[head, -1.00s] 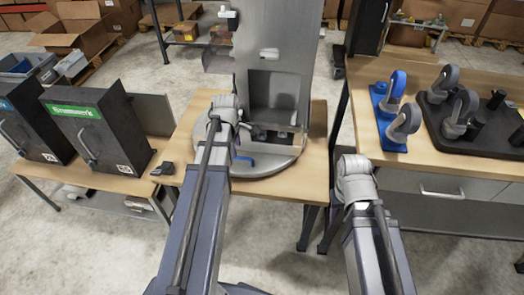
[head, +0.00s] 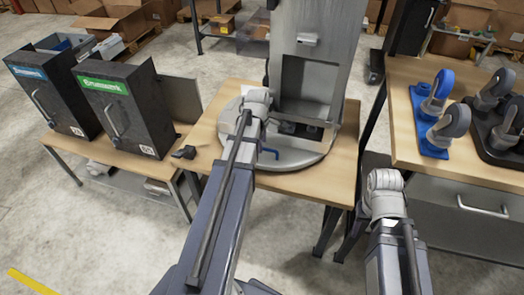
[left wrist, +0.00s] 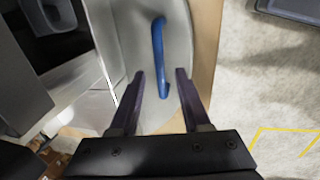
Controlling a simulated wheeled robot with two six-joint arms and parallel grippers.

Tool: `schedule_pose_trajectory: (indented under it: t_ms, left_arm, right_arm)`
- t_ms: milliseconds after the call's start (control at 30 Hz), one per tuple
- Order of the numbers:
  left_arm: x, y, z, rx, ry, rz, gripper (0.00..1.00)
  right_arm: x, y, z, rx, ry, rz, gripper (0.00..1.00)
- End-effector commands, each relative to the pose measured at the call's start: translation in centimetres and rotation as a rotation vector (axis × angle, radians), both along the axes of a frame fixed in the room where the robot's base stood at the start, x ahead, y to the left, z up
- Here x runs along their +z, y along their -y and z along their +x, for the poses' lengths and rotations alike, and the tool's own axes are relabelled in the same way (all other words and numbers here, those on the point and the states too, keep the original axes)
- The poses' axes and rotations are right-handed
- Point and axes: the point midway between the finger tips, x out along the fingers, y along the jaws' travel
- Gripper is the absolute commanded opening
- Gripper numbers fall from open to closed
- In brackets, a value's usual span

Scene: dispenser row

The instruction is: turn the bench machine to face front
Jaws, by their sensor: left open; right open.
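The bench machine (head: 345,60) is a tall grey unit with an open recess on a round grey base (head: 300,158). It stands on a wooden bench, and the recess shows toward me in the head view. A blue handle (head: 268,153) is at the base's near left; it also shows in the left wrist view (left wrist: 158,50). My left gripper (left wrist: 161,85) is open in the left wrist view, with the handle's near end between its fingertips. I cannot tell whether they touch it. In the head view my left forearm hides these fingers. My right gripper is not in view; only its arm shows.
Two black dispensers, one with a blue label (head: 45,90) and one with a green label (head: 118,108), stand on a left bench. Casters on a blue plate (head: 432,145) and a black plate sit on the right bench. Grey floor lies between benches.

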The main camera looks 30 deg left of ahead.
Motion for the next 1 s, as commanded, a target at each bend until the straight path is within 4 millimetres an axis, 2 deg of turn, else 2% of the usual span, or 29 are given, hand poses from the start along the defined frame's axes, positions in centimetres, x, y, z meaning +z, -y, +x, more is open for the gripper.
schedule_pose_trajectory:
  t_ms: [33, 100, 467, 867, 1000]
  left_arm:
    - [-1.13, -0.04, 0.17, 0.000, 0.000, 0.000, 0.47]
    - [-1.57, -0.06, 0.28, 0.000, 0.000, 0.000, 0.47]
    - [-1.66, -0.06, 0.33, 0.000, 0.000, 0.000, 0.46]
    - [-1.66, -0.07, 0.32, 0.000, 0.000, 0.000, 0.01]
    - [-1.67, -0.07, 0.32, 0.000, 0.000, 0.000, 0.00]
  right_arm:
    - [-1.13, 0.00, 0.00, 0.000, 0.000, 0.000, 0.50]
    - [-1.56, 0.00, 0.00, 0.000, 0.000, 0.000, 0.50]
    - [-1.65, 0.00, 0.00, 0.000, 0.000, 0.000, 0.50]
    - [-1.66, 0.00, 0.00, 0.000, 0.000, 0.000, 0.50]
    - [-1.66, 0.00, 0.00, 0.000, 0.000, 0.000, 0.50]
